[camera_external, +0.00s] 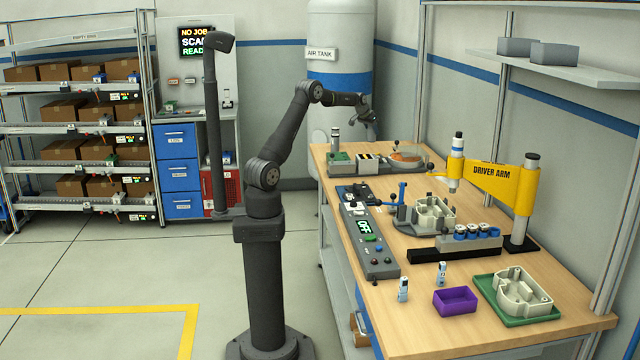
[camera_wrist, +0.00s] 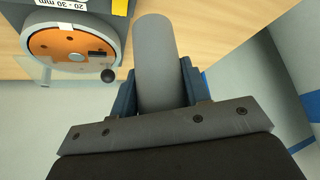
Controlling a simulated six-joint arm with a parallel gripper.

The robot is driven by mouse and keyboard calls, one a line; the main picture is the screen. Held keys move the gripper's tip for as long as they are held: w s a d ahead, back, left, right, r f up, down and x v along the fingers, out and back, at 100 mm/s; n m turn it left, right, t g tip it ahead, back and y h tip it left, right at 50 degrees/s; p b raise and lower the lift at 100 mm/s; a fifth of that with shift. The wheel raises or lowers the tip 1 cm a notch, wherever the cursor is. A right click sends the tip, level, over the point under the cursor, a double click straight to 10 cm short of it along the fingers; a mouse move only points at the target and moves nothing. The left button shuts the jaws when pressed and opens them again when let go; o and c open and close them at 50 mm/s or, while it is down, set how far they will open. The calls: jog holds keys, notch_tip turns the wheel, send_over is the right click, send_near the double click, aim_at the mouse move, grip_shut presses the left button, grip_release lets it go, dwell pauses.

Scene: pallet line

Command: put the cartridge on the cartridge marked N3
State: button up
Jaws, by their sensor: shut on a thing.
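My gripper (camera_external: 370,118) is raised beyond the far left end of the workbench, in front of the air tank. In the wrist view my gripper (camera_wrist: 158,88) is shut on a plain grey cylinder (camera_wrist: 157,50), which looks like the cartridge; no marking shows on it. Two small white-and-blue cartridges stand upright near the front of the bench, one on the left (camera_external: 403,290) and one on the right (camera_external: 442,274). Their marks are too small to read, so I cannot tell which is N3.
A purple bin (camera_external: 455,300) and a green tray (camera_external: 515,317) with a pale housing are at the front. A rack (camera_external: 470,246) of blue-ringed cylinders and the yellow driver arm (camera_external: 495,177) stand behind. An orange round device (camera_wrist: 75,45) is near my gripper.

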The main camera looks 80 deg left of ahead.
jog(key=w+d+f+m+t+h, duration=0.1)
jog(key=w+d+f+m+h, duration=0.15)
jog(key=d, duration=1.25)
jog(key=w+d+f+m+h, duration=0.1)
jog(key=w+d+m, duration=0.25)
jog(key=d, duration=1.05)
jog(key=s+d+f+m+h, duration=0.15)
jog(key=s+d, duration=0.25)
jog(key=d, duration=0.9)
jog(key=s+d+f+m+h, duration=0.1)
jog(key=s+d+f+m, duration=0.2)
jog(key=d, duration=0.9)
jog(key=s+d+r+n+y, duration=0.1)
jog(key=s+d+r+n, duration=0.15)
jog(key=d+r, duration=0.4)
jog(key=shift+m, duration=0.3)
jog(key=shift+w+a+f, duration=0.75)
jog(key=shift+a+f, duration=0.75)
jog(key=shift+a, duration=0.55)
jog(key=shift+w+a+f, duration=0.75)
jog(key=shift+a+f, duration=0.8)
jog(key=shift+a, duration=0.45)
jog(key=shift+w+a+f, duration=0.75)
jog(key=shift+a+f, duration=0.75)
jog(key=shift+a, duration=0.55)
jog(key=shift+f, duration=0.15)
